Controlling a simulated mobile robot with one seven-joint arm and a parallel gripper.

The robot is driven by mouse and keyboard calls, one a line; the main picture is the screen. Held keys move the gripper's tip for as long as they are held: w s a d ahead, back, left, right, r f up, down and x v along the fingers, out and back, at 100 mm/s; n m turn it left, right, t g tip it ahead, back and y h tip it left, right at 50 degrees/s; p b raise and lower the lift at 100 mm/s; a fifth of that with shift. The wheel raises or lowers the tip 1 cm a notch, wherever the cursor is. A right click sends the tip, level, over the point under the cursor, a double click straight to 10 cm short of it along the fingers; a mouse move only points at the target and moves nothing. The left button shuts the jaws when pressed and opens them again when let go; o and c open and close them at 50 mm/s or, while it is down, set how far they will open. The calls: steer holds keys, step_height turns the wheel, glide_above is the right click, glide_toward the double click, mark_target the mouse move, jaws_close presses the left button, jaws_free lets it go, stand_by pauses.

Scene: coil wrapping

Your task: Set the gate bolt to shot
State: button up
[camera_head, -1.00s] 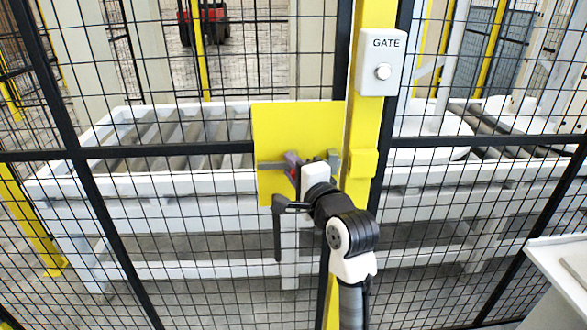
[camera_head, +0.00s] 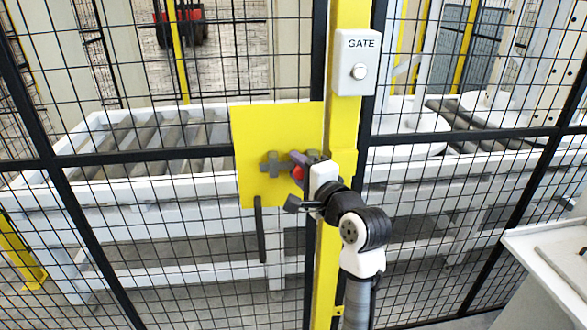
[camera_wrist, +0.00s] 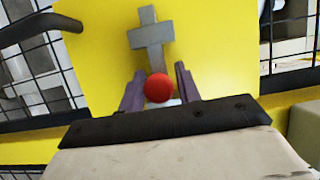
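The gate bolt is a grey bar with a crosspiece (camera_head: 270,163) on the yellow plate (camera_head: 250,125). In the wrist view the bar (camera_wrist: 152,45) runs upward from a red knob (camera_wrist: 159,88). My gripper (camera_wrist: 160,76) has one purple-grey finger close on each side of the knob, apparently shut on it. In the head view the red knob (camera_head: 297,174) shows at my gripper (camera_head: 302,166), near the plate's right side. My gripper and wrist hide the bolt's right end and much of the keeper on the yellow post (camera_head: 346,130).
A white GATE box (camera_head: 357,62) with a round button is on the post above. A black handle (camera_head: 259,230) hangs below the plate. Black mesh fencing surrounds the gate, with a white roller conveyor (camera_head: 60,195) behind it. A white table (camera_head: 560,235) stands at right.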

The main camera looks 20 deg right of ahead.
steer(key=shift+o, duration=1.1)
steer(key=shift+a, duration=0.1)
steer(key=s+d+b, duration=0.1)
steer(key=s+b, duration=0.1)
steer(key=s, duration=1.1)
steer(key=shift+s+d+b, duration=0.3)
steer(key=shift+s+b, duration=0.05)
steer(key=shift+s, duration=0.05)
steer(key=shift+w+a, duration=0.1)
